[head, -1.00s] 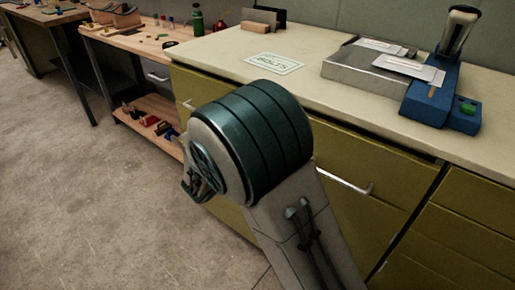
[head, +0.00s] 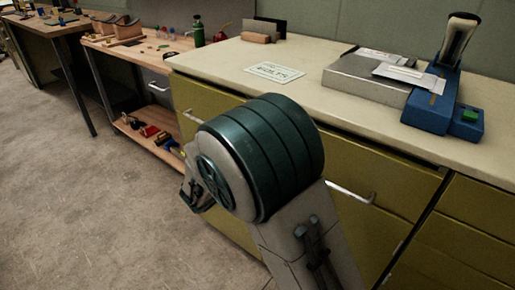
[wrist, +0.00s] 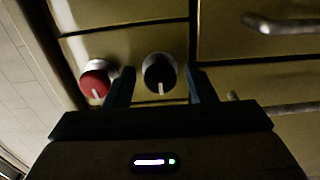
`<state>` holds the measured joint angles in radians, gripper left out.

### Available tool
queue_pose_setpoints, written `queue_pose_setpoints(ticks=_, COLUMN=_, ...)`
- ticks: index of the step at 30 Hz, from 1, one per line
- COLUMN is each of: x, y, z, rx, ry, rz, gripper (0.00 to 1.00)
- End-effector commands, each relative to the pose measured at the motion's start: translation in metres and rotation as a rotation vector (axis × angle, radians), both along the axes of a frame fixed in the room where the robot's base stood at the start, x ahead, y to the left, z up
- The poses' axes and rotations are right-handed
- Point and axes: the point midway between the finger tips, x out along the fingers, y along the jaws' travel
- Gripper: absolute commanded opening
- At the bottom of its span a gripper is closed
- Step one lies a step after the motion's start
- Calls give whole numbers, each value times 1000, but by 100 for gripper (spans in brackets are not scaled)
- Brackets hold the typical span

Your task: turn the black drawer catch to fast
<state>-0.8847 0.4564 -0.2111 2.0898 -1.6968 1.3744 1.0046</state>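In the wrist view the black drawer catch (wrist: 159,70) is a round knob on the yellow-green drawer front, with a white line on it pointing down in the picture. My gripper (wrist: 160,75) is open. Its two dark fingers stand on either side of the black catch, with a gap on each side. I cannot tell how far the fingertips are from the drawer front. In the head view my arm covers this part of the cabinet, and the catch is hidden.
A red knob (wrist: 95,82) with a white line sits just left of the left finger. A metal drawer handle (wrist: 285,25) is at upper right. The cabinet's worktop (head: 300,100) holds a blue lever tool (head: 435,105), a grey box and a BOLTS card (head: 274,73). Floor at left is clear.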

Motion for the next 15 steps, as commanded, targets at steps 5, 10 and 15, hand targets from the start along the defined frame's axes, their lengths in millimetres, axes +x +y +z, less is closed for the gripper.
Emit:
queue_pose_setpoints(ticks=5, x=-5, y=5, z=0, rx=-1, ry=1, rz=1, gripper=50)
queue_pose_setpoints(ticks=10, x=-27, y=23, z=2, rx=0, ry=1, rz=4, gripper=50)
queue_pose_setpoints(ticks=15, x=-59, y=48, z=2, rx=-1, ry=2, rz=6, gripper=50)
